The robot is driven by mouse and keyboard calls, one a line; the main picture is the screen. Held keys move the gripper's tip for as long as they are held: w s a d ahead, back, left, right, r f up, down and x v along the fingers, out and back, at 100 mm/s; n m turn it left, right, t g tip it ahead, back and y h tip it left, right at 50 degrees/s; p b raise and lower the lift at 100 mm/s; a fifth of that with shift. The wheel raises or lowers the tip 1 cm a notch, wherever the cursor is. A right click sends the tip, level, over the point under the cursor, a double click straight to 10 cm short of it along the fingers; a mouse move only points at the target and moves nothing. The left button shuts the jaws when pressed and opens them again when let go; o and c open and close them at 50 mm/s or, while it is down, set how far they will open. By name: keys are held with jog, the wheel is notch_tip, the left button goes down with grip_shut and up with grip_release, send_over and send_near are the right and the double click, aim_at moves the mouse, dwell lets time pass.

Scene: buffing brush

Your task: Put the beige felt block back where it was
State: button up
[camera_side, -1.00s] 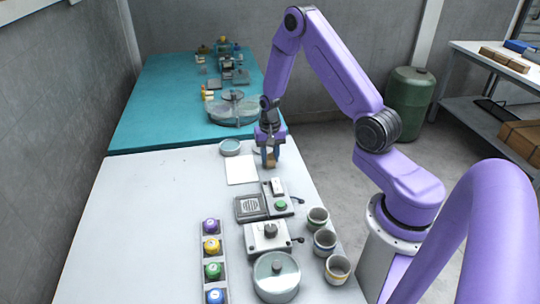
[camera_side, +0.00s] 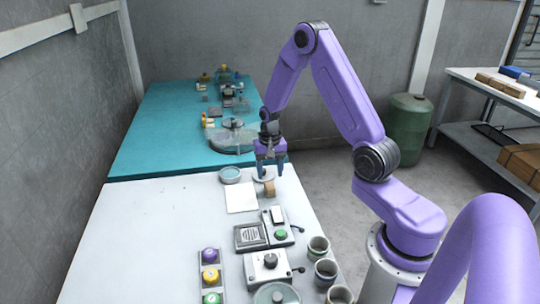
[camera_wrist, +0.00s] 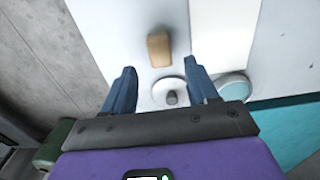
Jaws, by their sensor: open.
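The beige felt block (camera_side: 269,188) stands on the white table beside a round white dish (camera_side: 264,174). In the wrist view the block (camera_wrist: 159,49) lies just beyond the dish (camera_wrist: 168,93), apart from it or nearly so. My gripper (camera_side: 270,170) is open and empty, above the dish and close to the block. In the wrist view its two blue fingers (camera_wrist: 160,70) are spread wide, with the dish and its grey knob between them and the block beyond the tips.
A teal-topped round dish (camera_side: 230,175) and a white square pad (camera_side: 241,198) are to the left. A grey grille box (camera_side: 250,236), a green-button unit (camera_side: 279,230) and several cups (camera_side: 318,248) stand nearer the camera. The table's left part is clear.

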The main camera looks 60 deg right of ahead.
aim_at(270, 186)
notch_tip(270, 186, up, 6)
jog(key=r, duration=0.1)
jog(key=s+a+r+n, duration=0.3)
jog(key=s+a+n, duration=0.15)
jog(key=a, duration=0.45)
jog(key=s+a+r+n, duration=0.3)
jog(key=s+a+n, duration=0.15)
jog(key=a, duration=0.35)
jog(key=s+a+r+n, duration=0.2)
jog(key=s+n, duration=0.4)
jog(key=s, duration=0.3)
jog(key=s+a+r+n, duration=0.1)
jog(key=s+a+n, duration=0.1)
jog(key=s+n, duration=0.4)
jog(key=s, duration=0.4)
jog(key=shift+s+a+r+n, duration=0.15)
jog(key=shift+a+r+n, duration=0.15)
jog(key=shift+r, duration=0.1)
